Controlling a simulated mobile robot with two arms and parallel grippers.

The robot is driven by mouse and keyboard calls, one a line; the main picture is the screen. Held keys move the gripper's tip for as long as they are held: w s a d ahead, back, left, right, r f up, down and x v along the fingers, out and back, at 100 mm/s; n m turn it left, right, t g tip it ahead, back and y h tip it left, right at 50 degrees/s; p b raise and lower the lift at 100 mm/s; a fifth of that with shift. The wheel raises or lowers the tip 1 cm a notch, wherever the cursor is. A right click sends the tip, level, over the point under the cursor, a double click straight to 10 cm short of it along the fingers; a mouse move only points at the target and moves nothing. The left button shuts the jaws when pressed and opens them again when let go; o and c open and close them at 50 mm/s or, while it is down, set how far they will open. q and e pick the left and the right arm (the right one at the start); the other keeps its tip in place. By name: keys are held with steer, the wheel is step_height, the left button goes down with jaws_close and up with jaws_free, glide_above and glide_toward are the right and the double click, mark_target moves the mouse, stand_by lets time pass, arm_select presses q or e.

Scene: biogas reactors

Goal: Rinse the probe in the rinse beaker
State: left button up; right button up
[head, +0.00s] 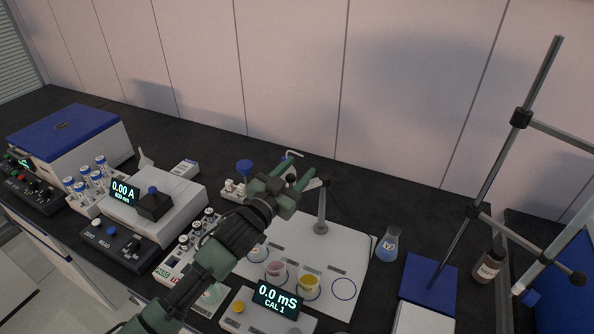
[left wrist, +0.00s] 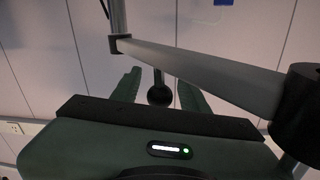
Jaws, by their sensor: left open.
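My left gripper (head: 295,175) is open beside the upper part of the grey probe stand post (head: 321,212). In the left wrist view its two fingers (left wrist: 160,88) have a small dark ball on a thin rod (left wrist: 159,94) between them; I cannot tell whether they touch it. A grey stand arm (left wrist: 200,75) crosses close in front. The probe itself I cannot make out clearly. On the white board (head: 349,252) stand a pink cup (head: 274,269), a yellow cup (head: 309,284) and a clear beaker (head: 258,253). Which vessel is the rinse beaker I cannot tell. My right gripper is out of view.
A meter (head: 275,297) reads 0.0 mS, CAL 1. A blue-labelled flask (head: 388,245) stands right of the board. A retort stand (head: 490,180), a brown bottle (head: 489,266) and a blue pad (head: 429,280) are at right. A photometer (head: 175,205) and vial racks fill the left.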

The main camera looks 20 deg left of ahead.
arm_select(q)
steer(key=b+v, duration=0.2)
steer(key=v, duration=0.5)
steer(key=shift+s, duration=0.35)
steer(key=shift+a, duration=0.1)
